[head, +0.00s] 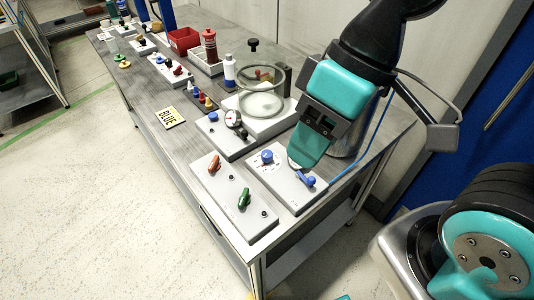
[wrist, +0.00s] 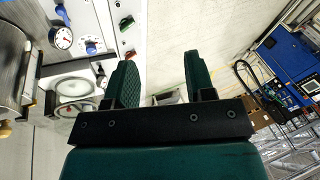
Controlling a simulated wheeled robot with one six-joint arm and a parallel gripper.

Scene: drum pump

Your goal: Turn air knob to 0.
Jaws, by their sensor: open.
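A blue round knob (head: 267,156) sits on a white dial plate on the light panel (head: 262,178) at the near end of the bench. In the wrist view a blue knob (wrist: 91,47) on a white scale plate shows at the upper left. The scale and the knob's pointer are too small to read, and I see no legible air label. My gripper (head: 296,160) hangs over the panel just right of the knob in the head view. In the wrist view its two green fingers (wrist: 160,62) are apart with nothing between them. The knob is outside the fingers.
A blue lever (head: 305,178) stands near the gripper. A red handle (head: 214,163) and green handle (head: 244,199) are on the neighbouring panel. A gauge (head: 232,118) and glass vessel (head: 262,101) stand behind. A yellow BLUE card (head: 169,117) lies on the bench.

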